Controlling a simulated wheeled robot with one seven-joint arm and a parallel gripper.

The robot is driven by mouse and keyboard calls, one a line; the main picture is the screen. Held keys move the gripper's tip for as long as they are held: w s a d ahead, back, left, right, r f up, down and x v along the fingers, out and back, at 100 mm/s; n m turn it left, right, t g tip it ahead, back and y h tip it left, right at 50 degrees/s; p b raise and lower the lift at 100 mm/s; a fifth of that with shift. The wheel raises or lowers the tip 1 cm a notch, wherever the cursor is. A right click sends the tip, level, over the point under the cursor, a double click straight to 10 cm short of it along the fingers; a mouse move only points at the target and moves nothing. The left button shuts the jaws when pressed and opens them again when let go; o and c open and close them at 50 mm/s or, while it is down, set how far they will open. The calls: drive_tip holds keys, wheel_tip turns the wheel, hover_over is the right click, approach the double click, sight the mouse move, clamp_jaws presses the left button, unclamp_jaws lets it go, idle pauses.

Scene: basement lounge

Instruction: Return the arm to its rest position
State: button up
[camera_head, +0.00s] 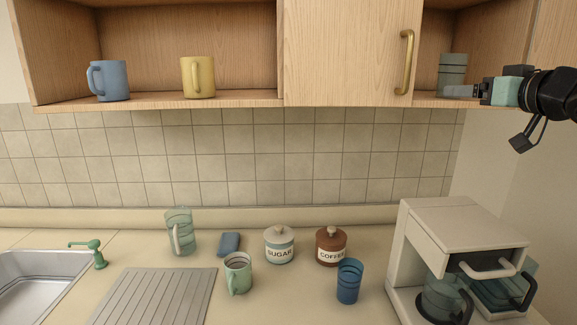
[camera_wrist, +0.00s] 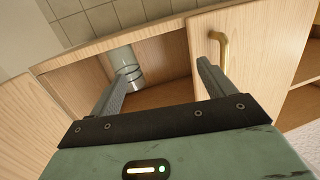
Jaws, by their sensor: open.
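My gripper (camera_head: 460,91) is at the right of the head view, level with the lower edge of the wall cabinet. It points left, in front of the open right-hand compartment. In the wrist view my gripper (camera_wrist: 160,85) has its two fingers spread wide with nothing between them. A clear ribbed glass (camera_head: 453,70) stands in that compartment, just behind the fingers in the head view. The glass (camera_wrist: 124,65) also shows beyond the left finger in the wrist view. Whether the fingers touch it cannot be told from the head view, but it is not between them.
A cabinet door (camera_head: 345,50) with a brass handle (camera_head: 406,62) is shut left of my gripper. A blue mug (camera_head: 110,80) and yellow mug (camera_head: 198,77) stand on the left shelf. A coffee machine (camera_head: 450,225) stands below.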

drive_tip(key=s+a+f+n+g+h+b, duration=0.1)
drive_tip(key=s+a+f+g, duration=0.35)
drive_tip(key=a+f, duration=0.5)
drive_tip(key=s+a+f+g+h+b, duration=0.1)
drive_tip(key=s+a+f+g, duration=0.2)
drive_tip(key=s+a+f, duration=0.6)
drive_tip(key=s+a+f+n+g+b, duration=0.1)
drive_tip(key=s+a+f+n+g, duration=0.1)
drive_tip(key=s+f+g, duration=0.2)
drive_tip(key=s+a+f+n+g+h+b, duration=0.1)
drive_tip(key=s+f+g, duration=0.4)
drive_tip(key=s+f, duration=0.5)
drive_tip(key=s+a+n, duration=0.1)
drive_tip(key=s, duration=0.6)
drive_tip(key=shift+a+f, duration=0.15)
drive_tip(key=shift+a, duration=0.2)
drive_tip(key=shift+c, duration=0.3)
